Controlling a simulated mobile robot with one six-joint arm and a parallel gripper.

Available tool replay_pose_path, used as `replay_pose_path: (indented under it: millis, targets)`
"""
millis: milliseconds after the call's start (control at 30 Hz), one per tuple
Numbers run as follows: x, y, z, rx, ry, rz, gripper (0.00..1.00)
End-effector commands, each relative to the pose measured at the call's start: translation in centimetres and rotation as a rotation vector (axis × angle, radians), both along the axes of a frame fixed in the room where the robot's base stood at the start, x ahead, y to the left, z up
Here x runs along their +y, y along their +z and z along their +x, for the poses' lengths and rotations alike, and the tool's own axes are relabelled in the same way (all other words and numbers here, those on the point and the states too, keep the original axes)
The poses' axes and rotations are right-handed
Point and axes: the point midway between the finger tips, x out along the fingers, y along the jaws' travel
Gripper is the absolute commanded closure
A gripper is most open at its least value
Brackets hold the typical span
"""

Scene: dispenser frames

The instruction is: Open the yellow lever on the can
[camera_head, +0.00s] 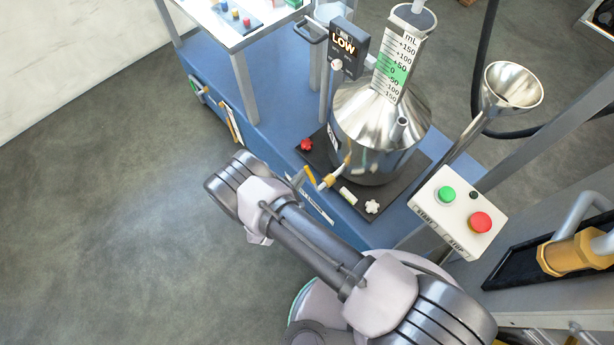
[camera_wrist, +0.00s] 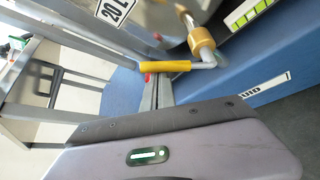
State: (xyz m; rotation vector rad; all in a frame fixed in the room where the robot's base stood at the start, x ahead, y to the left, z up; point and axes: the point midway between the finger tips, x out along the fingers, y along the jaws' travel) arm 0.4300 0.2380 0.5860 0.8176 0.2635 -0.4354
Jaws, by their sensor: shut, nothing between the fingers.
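The can (camera_head: 372,125) is a shiny metal vessel with a conical top, standing on a dark plate on the blue base. Its yellow lever (camera_head: 311,177) shows low on its front, beside a brass valve fitting (camera_head: 328,181). In the wrist view the yellow lever (camera_wrist: 166,67) lies nearly level across the picture, joined by a pale bent piece to the brass fitting (camera_wrist: 201,40). My gripper (camera_wrist: 158,88) is shut and empty, its fingertips just below the yellow lever in that view. I cannot tell whether they touch it. In the head view my wrist hides most of my gripper.
A red knob (camera_head: 306,145) and a white knob (camera_head: 372,207) sit on the dark plate. A button box (camera_head: 459,212) with green and red buttons and a metal funnel (camera_head: 512,88) stand to the right. Open floor (camera_head: 110,220) lies left.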

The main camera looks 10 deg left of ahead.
Motion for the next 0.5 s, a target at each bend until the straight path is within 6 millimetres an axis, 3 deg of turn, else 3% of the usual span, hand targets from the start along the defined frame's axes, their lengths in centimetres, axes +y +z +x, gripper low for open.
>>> replay_pose_path:
  millis: [500]
  targets:
    - [-1.9,1.8,-1.5,0.001,-0.001,-0.002,1.00]
